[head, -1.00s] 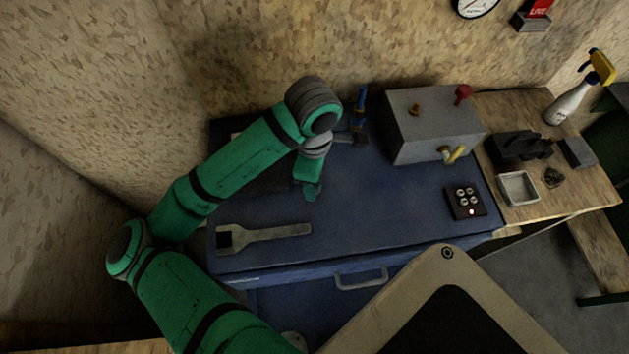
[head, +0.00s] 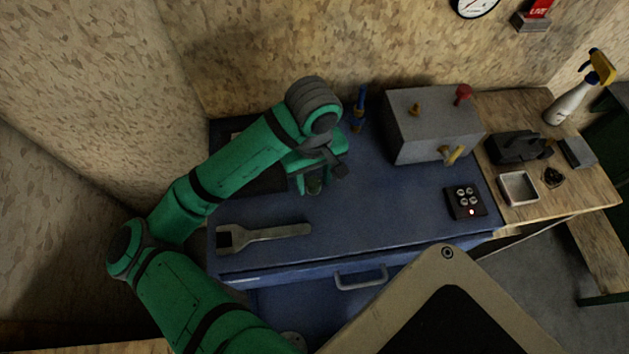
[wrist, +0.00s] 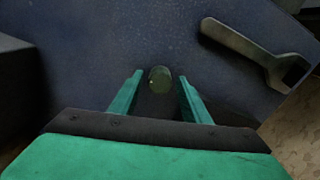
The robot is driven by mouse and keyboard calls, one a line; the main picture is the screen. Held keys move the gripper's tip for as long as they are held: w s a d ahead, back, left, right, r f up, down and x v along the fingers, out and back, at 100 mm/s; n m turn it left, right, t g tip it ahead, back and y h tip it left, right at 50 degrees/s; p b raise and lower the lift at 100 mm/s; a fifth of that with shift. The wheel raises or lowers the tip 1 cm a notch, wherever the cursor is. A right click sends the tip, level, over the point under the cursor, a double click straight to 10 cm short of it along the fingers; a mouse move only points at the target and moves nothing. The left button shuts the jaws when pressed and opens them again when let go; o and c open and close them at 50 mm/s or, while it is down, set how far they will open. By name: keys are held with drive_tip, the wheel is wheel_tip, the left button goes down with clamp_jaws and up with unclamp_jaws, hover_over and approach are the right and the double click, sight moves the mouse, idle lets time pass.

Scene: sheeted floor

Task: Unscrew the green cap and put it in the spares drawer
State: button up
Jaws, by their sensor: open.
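A small dull green round cap (wrist: 160,80) shows between the fingers of my gripper (wrist: 160,92) in the wrist view. In the head view the cap (head: 314,186) is a dark green spot at my gripper (head: 312,178), over the blue bench top (head: 390,205). The fingers are open, one on each side of the cap, with a visible gap. What the cap sits on is hidden. A drawer with a metal handle (head: 361,280) is in the front of the blue bench; it looks shut. I see no label on it.
A grey wrench (head: 265,234) lies on the blue top, left of the cap's front. A grey box with knobs (head: 430,125) stands at the back right. A black button pad (head: 465,201) lies in front of it. The middle of the top is clear.

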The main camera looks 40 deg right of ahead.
drive_tip(key=m, duration=0.4)
drive_tip(key=shift+m, duration=0.3)
drive_tip(key=m, duration=0.4)
drive_tip(key=shift+m, duration=0.3)
drive_tip(key=shift+c, duration=0.4)
drive_tip(key=c, duration=1)
drive_tip(key=n, duration=0.5)
clamp_jaws()
drive_tip(key=n, duration=0.9)
drive_tip(key=shift+n, duration=0.3)
drive_tip(key=n, duration=0.5)
